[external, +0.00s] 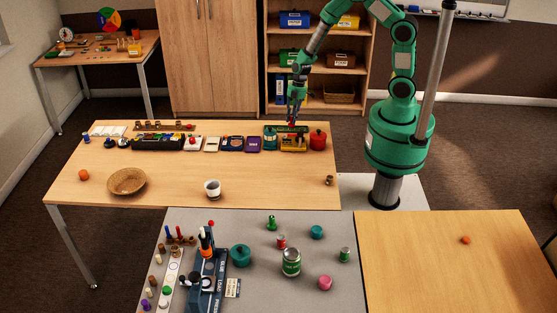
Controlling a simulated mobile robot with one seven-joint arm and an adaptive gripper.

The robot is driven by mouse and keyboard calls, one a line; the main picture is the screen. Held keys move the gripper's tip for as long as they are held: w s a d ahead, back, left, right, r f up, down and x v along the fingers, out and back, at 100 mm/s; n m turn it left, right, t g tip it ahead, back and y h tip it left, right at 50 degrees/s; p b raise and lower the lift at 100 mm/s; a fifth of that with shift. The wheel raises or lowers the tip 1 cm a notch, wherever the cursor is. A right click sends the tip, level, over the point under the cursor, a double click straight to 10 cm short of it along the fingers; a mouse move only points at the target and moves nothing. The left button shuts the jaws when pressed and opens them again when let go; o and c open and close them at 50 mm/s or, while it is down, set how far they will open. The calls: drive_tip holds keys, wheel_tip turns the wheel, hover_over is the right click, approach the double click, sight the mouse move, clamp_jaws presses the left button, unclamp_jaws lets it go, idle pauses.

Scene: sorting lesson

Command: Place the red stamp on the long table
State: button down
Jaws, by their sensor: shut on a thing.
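My gripper (292,121) is over the back right part of a wooden table (120,190), which looks to be the long table. It points down and is shut on a small red thing, which I take to be the red stamp (291,125); it is tiny and partly hidden by the fingers. Directly below is a yellow and green box (293,142). I cannot tell whether the red thing touches this box or is clear of it.
A teal container (270,138) and a red pot (318,140) flank the box closely. A row of boxes runs left along the back edge. A wicker bowl (127,181) and a white cup (212,189) stand nearer the front, with bare wood between. A grey table (330,228) adjoins in front.

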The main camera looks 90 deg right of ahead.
drive_tip(key=shift+f, duration=0.6)
drive_tip(key=shift+f+b, duration=0.4)
drive_tip(key=shift+b, duration=0.2)
drive_tip(key=c, duration=1.5)
unclamp_jaws()
drive_tip(key=shift+r, duration=0.1)
drive_tip(key=shift+v, duration=5.95)
drive_tip(key=shift+a+r, duration=0.1)
